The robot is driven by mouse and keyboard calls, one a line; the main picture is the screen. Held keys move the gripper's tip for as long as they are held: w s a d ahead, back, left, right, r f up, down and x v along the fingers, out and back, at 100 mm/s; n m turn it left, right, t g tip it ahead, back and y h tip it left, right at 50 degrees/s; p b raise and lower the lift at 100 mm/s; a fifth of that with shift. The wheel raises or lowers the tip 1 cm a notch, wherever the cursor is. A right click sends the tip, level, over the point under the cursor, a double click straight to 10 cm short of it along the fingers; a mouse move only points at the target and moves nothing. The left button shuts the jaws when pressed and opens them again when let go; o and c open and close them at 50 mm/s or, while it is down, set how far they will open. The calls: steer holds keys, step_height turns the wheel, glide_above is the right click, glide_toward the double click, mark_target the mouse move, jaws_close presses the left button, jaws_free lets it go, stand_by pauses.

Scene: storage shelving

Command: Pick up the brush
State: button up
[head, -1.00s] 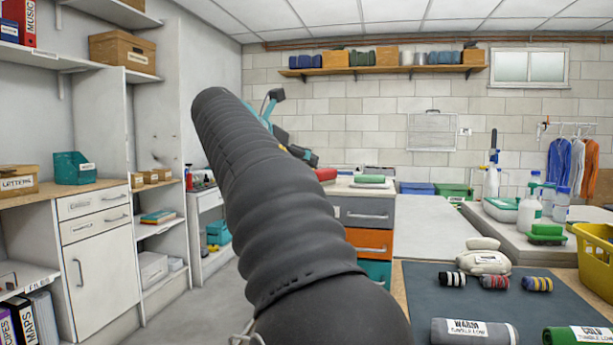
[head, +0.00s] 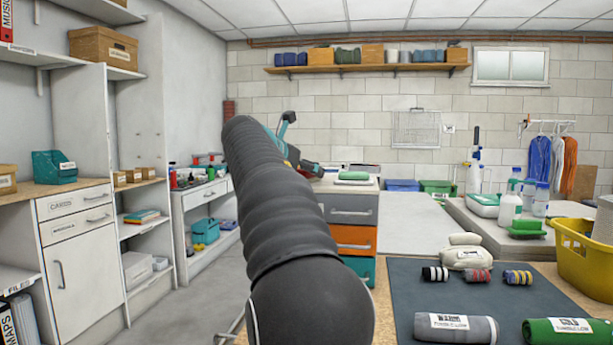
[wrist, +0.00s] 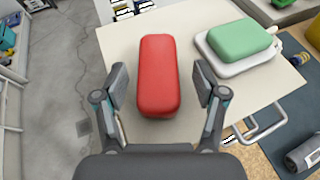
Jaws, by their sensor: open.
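A red rounded block (wrist: 158,76), which may be the brush, lies on the pale top of a drawer unit (wrist: 185,25) in the wrist view. No bristles or handle show on it. My gripper (wrist: 160,84) is open, with one finger to the left of the red block and one to the right, and gaps on both sides. I cannot tell how far down the fingers reach. In the head view my gripper (head: 306,166) is small and mostly behind my dark arm, at the drawer unit's top.
A green block (wrist: 238,40) on a white tray (wrist: 243,65) sits right of the red block. A drawer handle (wrist: 262,128) sticks out at the front right. A bench with rolled towels (head: 455,327) and a yellow basket (head: 570,250) stands at right. Floor at left is clear.

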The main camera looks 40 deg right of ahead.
steer(key=x, duration=0.2)
steer(key=shift+w+d+f, duration=0.1)
steer(key=shift+w+d, duration=0.05)
steer(key=shift+d, duration=0.1)
steer(key=c, duration=1.3)
steer(key=shift+c, duration=0.2)
jaws_close()
